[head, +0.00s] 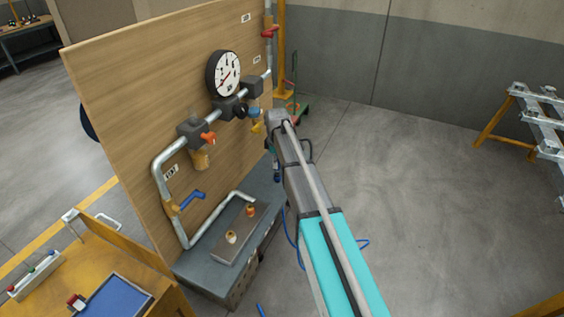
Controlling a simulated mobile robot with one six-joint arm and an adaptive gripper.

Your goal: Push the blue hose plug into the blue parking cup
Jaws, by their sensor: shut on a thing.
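My gripper (274,158) points down at the far end of my arm, beside the wooden panel and above the right part of the grey bench. My own wrist and forearm partly cover it. It is shut on what looks like the blue hose plug (277,177), which is small and dark here. A thin blue hose (286,222) hangs below and passes behind my arm, showing again on its right side. I cannot make out the blue parking cup; my arm hides part of the bench.
The wooden panel (130,90) carries pipes, a round gauge (223,73), an orange-handled valve (208,137) and a blue lever (193,199). A grey block (228,255) on the bench (205,282) holds orange and pale fittings.

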